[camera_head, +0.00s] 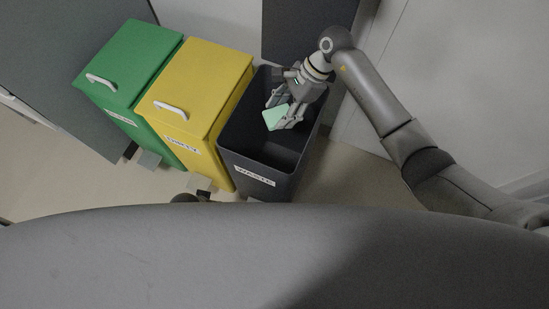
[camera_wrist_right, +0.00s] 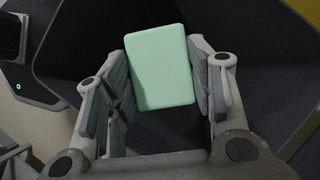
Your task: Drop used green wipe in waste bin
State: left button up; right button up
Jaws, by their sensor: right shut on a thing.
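The green wipe (camera_head: 274,117) is a pale green rounded rectangle held over the open mouth of the dark grey waste bin (camera_head: 262,180), which has a white WASTE label on its front. My right gripper (camera_head: 281,108) is shut on the wipe, with a finger along each side. In the right wrist view the wipe (camera_wrist_right: 160,67) sits between the two fingers (camera_wrist_right: 162,85), with dark bin surfaces behind it. How deep the gripper is relative to the bin's rim is hard to tell. My left gripper is not in view.
A yellow lidded bin (camera_head: 205,85) stands directly left of the waste bin, and a green lidded bin (camera_head: 130,60) stands left of that. Both have white handles. A pale wall or door is at the right. Open floor (camera_head: 60,175) lies at the lower left.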

jog(key=o, duration=1.1)
jog(key=shift+c, duration=0.2)
jog(key=v, duration=1.2)
